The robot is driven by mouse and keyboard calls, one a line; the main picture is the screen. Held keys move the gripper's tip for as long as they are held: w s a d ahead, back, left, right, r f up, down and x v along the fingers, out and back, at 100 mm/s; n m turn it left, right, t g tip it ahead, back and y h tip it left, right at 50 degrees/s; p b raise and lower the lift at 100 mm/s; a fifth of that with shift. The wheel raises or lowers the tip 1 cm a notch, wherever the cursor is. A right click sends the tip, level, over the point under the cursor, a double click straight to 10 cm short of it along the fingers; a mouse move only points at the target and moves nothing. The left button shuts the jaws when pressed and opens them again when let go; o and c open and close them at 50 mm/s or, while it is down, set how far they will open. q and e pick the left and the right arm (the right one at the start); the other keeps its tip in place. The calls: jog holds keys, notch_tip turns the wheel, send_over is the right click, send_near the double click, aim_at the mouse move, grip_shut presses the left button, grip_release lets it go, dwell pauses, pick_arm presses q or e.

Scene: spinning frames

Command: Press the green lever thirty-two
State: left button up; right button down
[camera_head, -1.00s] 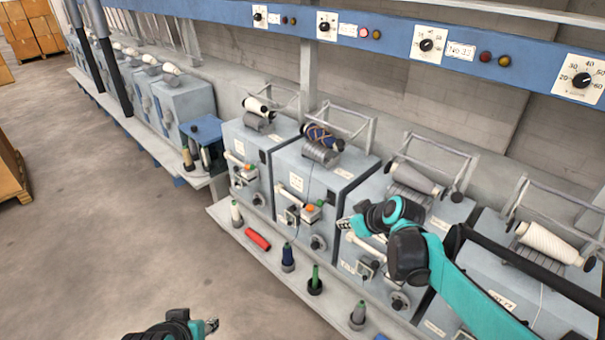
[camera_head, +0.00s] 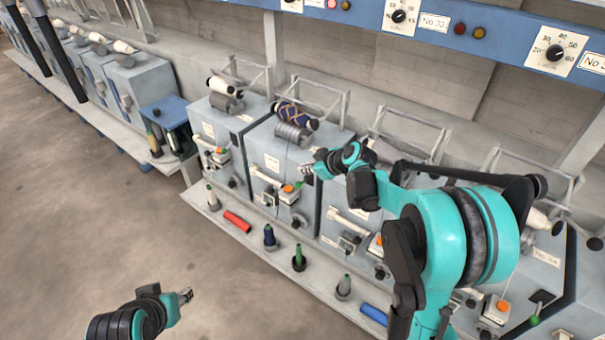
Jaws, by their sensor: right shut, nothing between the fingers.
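The spinning machine (camera_head: 268,165) with the blue-patterned bobbin (camera_head: 293,116) carries a small control with an orange button (camera_head: 288,188) and a green lever tip (camera_head: 298,186). My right gripper (camera_head: 306,172) is shut and empty, just above and beside this green tip; I cannot tell whether they touch. A similar control with an orange button (camera_head: 218,151) is on the machine to its left. Another green lever (camera_head: 535,320) shows at the lower right. I cannot read which lever is thirty-two. My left gripper (camera_head: 186,296) is over the floor, its opening unclear.
A shelf (camera_head: 240,238) in front of the machines holds a red bobbin (camera_head: 237,221), a blue bobbin (camera_head: 373,314) and several upright spools. A blue rail with dials (camera_head: 400,16) runs above. Open floor (camera_head: 80,220) lies at the left. My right arm hides machines at right.

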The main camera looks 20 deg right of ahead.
jog(key=b, duration=0.2)
send_over(298, 186)
jog(key=w+a, duration=0.1)
jog(key=a, duration=0.1)
notch_tip(298, 186, down, 6)
jog(key=shift+s+d+f, duration=0.15)
jog(key=shift+d+f, duration=0.2)
jog(key=shift+f, duration=0.2)
jog(key=shift+s+d+f, duration=0.15)
jog(key=shift+d+f, duration=0.2)
jog(key=shift+f, duration=0.15)
jog(key=shift+s+d+f+b, duration=0.2)
jog(key=shift+d+f+b, duration=0.15)
jog(key=shift+f, duration=0.2)
jog(key=shift+s+a+f+h+b, duration=0.2)
jog(key=shift+f+h+b, duration=0.1)
jog(key=shift+b, duration=0.15)
